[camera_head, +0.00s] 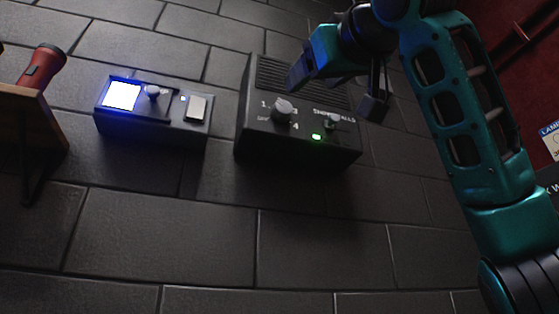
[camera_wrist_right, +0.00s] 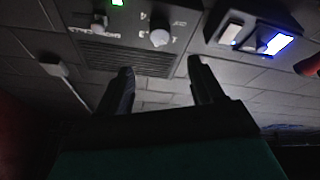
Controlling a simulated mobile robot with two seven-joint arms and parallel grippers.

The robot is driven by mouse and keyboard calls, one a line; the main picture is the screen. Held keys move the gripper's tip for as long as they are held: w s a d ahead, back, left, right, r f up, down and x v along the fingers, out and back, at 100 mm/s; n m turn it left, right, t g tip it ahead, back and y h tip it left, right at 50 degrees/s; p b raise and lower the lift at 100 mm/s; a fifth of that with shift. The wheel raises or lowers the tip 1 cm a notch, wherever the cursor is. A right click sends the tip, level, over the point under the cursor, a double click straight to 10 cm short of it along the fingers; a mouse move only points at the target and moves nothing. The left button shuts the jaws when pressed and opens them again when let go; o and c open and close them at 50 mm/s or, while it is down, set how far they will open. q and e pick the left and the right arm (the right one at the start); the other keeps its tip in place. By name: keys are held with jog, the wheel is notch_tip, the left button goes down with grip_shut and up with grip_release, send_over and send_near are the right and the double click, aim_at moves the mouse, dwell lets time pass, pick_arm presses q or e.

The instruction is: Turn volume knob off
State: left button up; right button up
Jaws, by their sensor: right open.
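A dark speaker box (camera_head: 300,142) is mounted on the tiled wall. It carries a grey round knob (camera_head: 283,110) on the left, a smaller control (camera_head: 333,121) on the right and a lit green light (camera_head: 317,137). The labels are too small to read fully. In the right wrist view the round knob (camera_wrist_right: 160,38) and the smaller control (camera_wrist_right: 99,22) show ahead of the fingers. My right gripper (camera_head: 337,90) is open and empty, in front of the box's upper part. Its fingers (camera_wrist_right: 160,68) appear apart from the round knob. My left gripper is out of view.
A second wall box (camera_head: 150,135) to the left has a glowing blue-white button, a small knob and a pale button. It also shows in the right wrist view (camera_wrist_right: 252,33). A red torch-like object (camera_head: 40,66) stands on a wooden shelf (camera_head: 30,115) at far left. The lower wall is clear.

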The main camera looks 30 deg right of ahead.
aim_at(284, 107)
jog(key=p+x, duration=0.3)
jog(key=x, duration=0.8)
jog(key=shift+w+r+p, duration=0.2)
jog(key=shift+w+p, duration=0.1)
jog(key=shift+p, duration=0.05)
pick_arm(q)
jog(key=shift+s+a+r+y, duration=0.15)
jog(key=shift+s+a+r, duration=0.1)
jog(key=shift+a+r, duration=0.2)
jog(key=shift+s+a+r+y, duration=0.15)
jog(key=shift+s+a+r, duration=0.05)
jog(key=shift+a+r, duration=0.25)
pick_arm(e)
jog(key=shift+w+d+r, duration=0.1)
jog(key=shift+w, duration=0.35)
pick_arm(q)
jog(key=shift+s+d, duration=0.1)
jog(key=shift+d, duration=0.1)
pick_arm(e)
jog(key=c, duration=1)
